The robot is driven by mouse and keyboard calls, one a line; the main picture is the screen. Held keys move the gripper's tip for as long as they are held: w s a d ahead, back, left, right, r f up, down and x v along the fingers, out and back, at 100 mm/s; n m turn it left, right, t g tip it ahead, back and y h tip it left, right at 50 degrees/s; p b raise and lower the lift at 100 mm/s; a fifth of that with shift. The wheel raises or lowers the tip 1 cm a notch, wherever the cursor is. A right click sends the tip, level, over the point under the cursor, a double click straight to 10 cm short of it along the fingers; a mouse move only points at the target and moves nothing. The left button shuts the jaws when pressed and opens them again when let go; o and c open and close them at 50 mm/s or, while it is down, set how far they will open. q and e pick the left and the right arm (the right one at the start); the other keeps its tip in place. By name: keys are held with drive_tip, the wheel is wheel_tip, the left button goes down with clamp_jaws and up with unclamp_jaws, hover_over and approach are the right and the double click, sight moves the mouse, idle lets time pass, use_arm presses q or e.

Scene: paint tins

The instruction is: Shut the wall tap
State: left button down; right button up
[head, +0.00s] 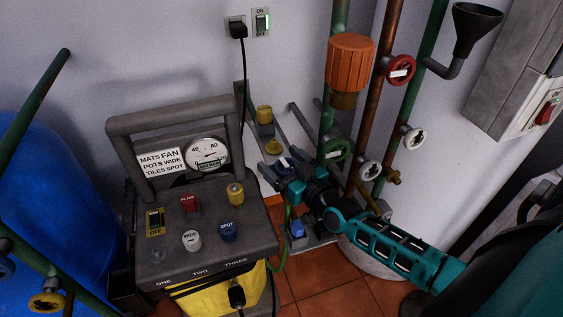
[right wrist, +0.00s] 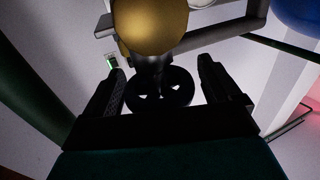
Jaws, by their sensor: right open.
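In the right wrist view, a dark spoked handwheel (right wrist: 161,88) shows between the open fingers, partly behind a gold knob (right wrist: 151,24). Contact is unclear. My left gripper is out of view.
A grey control box (head: 205,245) with a gauge and several knobs stands left of my right gripper. A blue barrel (head: 45,190) is at far left. Tiled floor (head: 325,275) shows below my right arm.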

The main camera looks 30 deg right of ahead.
drive_tip(key=shift+w, duration=0.2)
drive_tip(key=c, duration=1)
drive_tip(key=shift+o, duration=0.2)
drive_tip(key=h+p, duration=0.1)
drive_tip(key=m+p, duration=0.1)
drive_tip(key=p, duration=0.1)
drive_tip(key=shift+d+r+h, duration=0.1)
drive_tip(key=shift+r+h, duration=0.15)
drive_tip(key=shift+h, duration=0.15)
drive_tip(key=shift+f+m+h+p, duration=0.2)
drive_tip(key=shift+m+h+p, duration=0.2)
drive_tip(key=shift+h+p, duration=0.1)
drive_tip(key=o, duration=1)
drive_tip(key=shift+c, duration=0.2)
